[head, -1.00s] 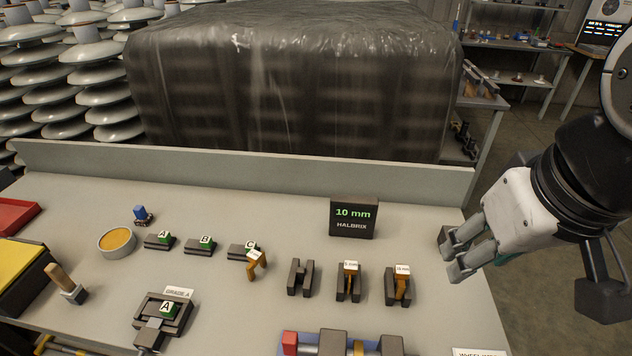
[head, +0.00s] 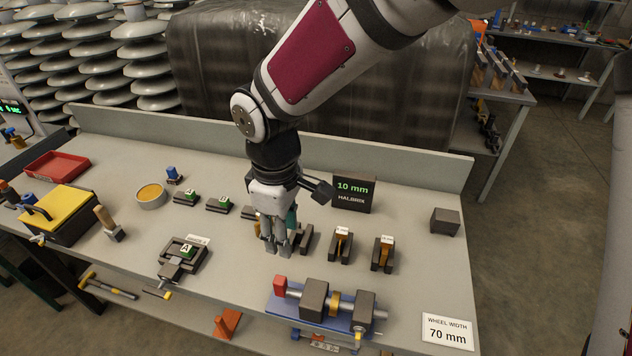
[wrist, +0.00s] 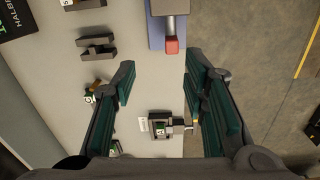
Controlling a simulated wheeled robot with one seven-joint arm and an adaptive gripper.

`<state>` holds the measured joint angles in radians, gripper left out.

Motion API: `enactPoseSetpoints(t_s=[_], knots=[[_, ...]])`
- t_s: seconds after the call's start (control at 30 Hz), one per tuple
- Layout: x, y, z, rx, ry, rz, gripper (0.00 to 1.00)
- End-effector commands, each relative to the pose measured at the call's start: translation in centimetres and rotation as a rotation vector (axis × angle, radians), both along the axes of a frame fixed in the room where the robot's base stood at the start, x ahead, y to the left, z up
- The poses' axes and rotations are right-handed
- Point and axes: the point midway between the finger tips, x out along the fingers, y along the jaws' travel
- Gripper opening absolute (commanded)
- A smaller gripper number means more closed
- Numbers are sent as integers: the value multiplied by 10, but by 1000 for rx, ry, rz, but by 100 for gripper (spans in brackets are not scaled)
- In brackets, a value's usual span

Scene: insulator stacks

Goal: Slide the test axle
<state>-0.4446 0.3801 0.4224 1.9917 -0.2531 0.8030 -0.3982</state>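The test axle is a grey shaft (head: 380,314) through two dark blocks (head: 314,300) on a blue base (head: 285,313), at the bench front. A brass ring (head: 334,302) sits between the blocks and a red block (head: 280,286) is at its left end. In the wrist view the red block (wrist: 172,45) and blue base (wrist: 155,35) show at the top, beyond my fingertips. My gripper (head: 276,246) points down over the bench, left of and behind the axle. Its fingers (wrist: 158,88) are apart with nothing held between them in the wrist view.
Slotted dark holders stand behind the axle; two carry orange gauges (head: 341,243) (head: 383,252). My gripper partly hides another holder (head: 303,238). A "10 mm" display (head: 353,194) stands behind them. A "70 mm" sign (head: 447,331) lies front right. The bench's right side is mostly clear.

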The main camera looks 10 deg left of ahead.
Motion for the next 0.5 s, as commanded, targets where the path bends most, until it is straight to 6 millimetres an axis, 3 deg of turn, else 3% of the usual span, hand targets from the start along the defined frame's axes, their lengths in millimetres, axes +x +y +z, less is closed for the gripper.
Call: enactPoseSetpoints(t_s=[0.03,0.17,0.37,0.5], knots=[[-5,11,-6,2,14,32,40],[-11,24,-16,7,31,75,40],[-12,26,-33,6,34,83,40],[-12,25,-57,5,34,82,40]])
